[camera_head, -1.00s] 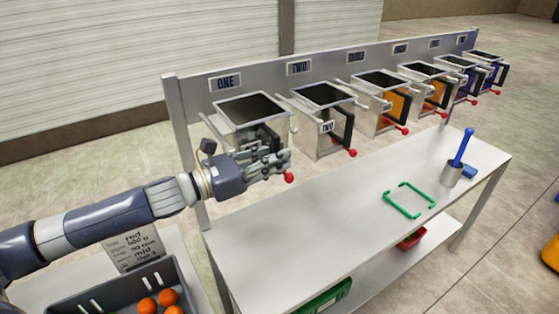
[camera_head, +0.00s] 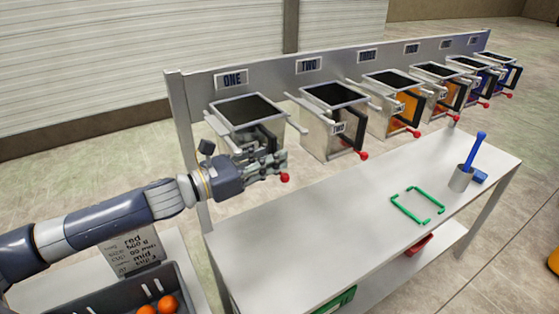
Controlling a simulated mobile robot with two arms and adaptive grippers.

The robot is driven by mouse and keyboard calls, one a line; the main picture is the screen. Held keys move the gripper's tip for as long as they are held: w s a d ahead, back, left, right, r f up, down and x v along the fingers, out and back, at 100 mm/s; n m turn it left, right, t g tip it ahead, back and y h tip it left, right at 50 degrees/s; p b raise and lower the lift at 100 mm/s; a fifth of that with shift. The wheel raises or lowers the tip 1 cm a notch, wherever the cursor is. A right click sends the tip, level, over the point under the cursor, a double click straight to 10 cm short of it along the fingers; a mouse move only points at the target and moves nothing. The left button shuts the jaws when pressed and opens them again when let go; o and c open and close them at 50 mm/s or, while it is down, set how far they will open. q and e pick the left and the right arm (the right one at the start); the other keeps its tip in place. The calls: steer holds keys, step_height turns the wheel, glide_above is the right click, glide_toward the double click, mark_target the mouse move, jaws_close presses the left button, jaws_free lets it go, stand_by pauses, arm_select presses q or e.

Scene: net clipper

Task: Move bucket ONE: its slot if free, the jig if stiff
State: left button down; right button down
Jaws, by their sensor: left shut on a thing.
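Bucket ONE (camera_head: 247,109) is a grey metal bucket with a dark inside, at the left end of the row under the "ONE" label (camera_head: 232,79). My left gripper (camera_head: 268,162) is shut at the front of this bucket, around its dark handle as far as I can see; the fingers hide most of the handle. A red knob (camera_head: 285,177) shows just below the fingers. The bucket sits at its place by the rail, upright. On the bench, green corner marks (camera_head: 417,205) outline an empty rectangle; I cannot tell whether this is the jig. My right gripper is not in view.
Bucket TWO (camera_head: 322,128) stands close to the right, with several more buckets beyond it. The white bench top (camera_head: 330,205) is mostly clear. A dark crate (camera_head: 105,300) with orange balls is at lower left.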

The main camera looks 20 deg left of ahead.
arm_select(q)
steer(key=c, duration=1.9)
jaws_free()
steer(key=shift+w+a+f, duration=0.15)
steer(key=shift+a+f, duration=0.1)
steer(key=shift+f, duration=0.35)
steer(key=o, duration=0.4)
steer(key=shift+s+d+r, duration=0.1)
steer(key=shift+s+d, duration=0.1)
steer(key=shift+o, duration=0.4)
steer(key=shift+s+d+r, duration=0.25)
steer(key=shift+s+d, duration=0.05)
steer(key=shift+d, duration=0.25)
steer(key=shift+w+a+f, duration=0.1)
steer(key=shift+w+f, duration=0.05)
steer(key=v, duration=1.2)
steer(key=shift+r, duration=0.2)
steer(key=shift+f, duration=0.1)
